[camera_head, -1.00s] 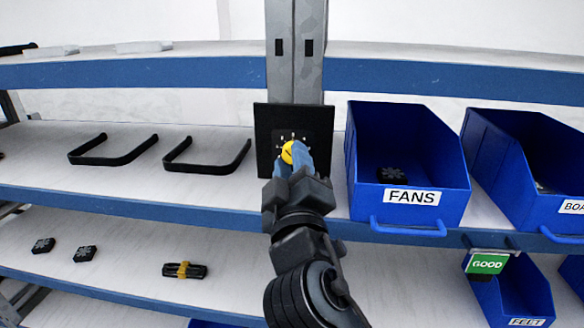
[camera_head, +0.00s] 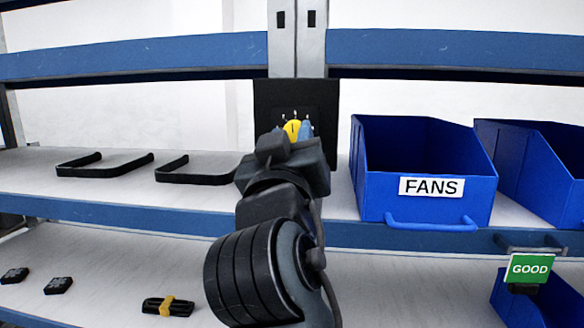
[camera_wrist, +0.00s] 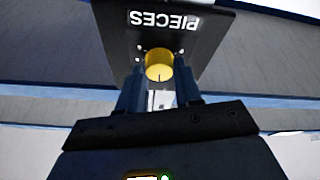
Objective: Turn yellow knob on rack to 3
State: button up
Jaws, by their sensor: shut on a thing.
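The yellow knob (camera_head: 292,129) sits on a black panel (camera_head: 265,96) on the rack's grey upright, with white marks around it. My gripper (camera_head: 293,135) reaches it from below with its blue fingers on either side, shut on the knob. The wrist view shows the yellow knob (camera_wrist: 159,66) between the tips of my gripper (camera_wrist: 159,88), with a dark line on its lower part. That view is upside down, and the word PIECES shows inverted on the panel (camera_wrist: 205,45). The numbers on the dial are too small to read, and my gripper hides its lower part.
A blue bin marked FANS (camera_head: 430,206) stands close to the right of the panel, with another blue bin (camera_head: 545,165) beyond. Two black handles (camera_head: 104,165) lie on the shelf to the left. A green GOOD sign (camera_head: 530,268) hangs at lower right.

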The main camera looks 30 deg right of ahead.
jog(key=shift+m+h+b, duration=0.3)
jog(key=shift+m+b, duration=0.35)
jog(key=shift+m, duration=0.05)
jog(key=o, duration=1)
jog(key=shift+b+v, duration=0.55)
jog(key=shift+v, duration=3.35)
jog(key=shift+a+r, duration=0.1)
